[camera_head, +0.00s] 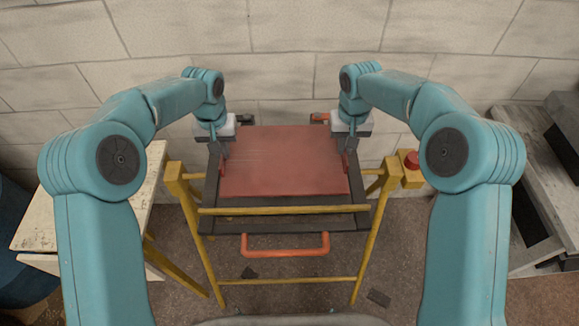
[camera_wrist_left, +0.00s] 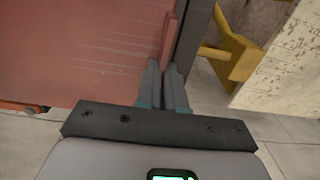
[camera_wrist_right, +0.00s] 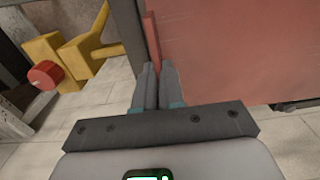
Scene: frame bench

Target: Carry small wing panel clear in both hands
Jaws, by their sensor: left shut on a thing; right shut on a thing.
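The small wing panel, a flat red rectangle (camera_head: 285,165), is level over the dark frame (camera_head: 285,222) of the yellow bench. I cannot tell whether it touches the frame. My left gripper (camera_head: 225,150) is shut on a raised red strip at the panel's left edge. The strip also shows in the left wrist view (camera_wrist_left: 168,42) beside the left gripper's fingers (camera_wrist_left: 168,72). My right gripper (camera_head: 347,158) is shut on the matching strip at the right edge. In the right wrist view the fingers (camera_wrist_right: 157,72) meet the strip (camera_wrist_right: 151,40).
An orange handle (camera_head: 285,245) sticks out at the bench front. A red button on a yellow box (camera_head: 411,165) sits on the bench's right side. A pale worn table (camera_head: 90,205) stands left; grey slabs (camera_head: 530,180) stand right. A block wall is close behind.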

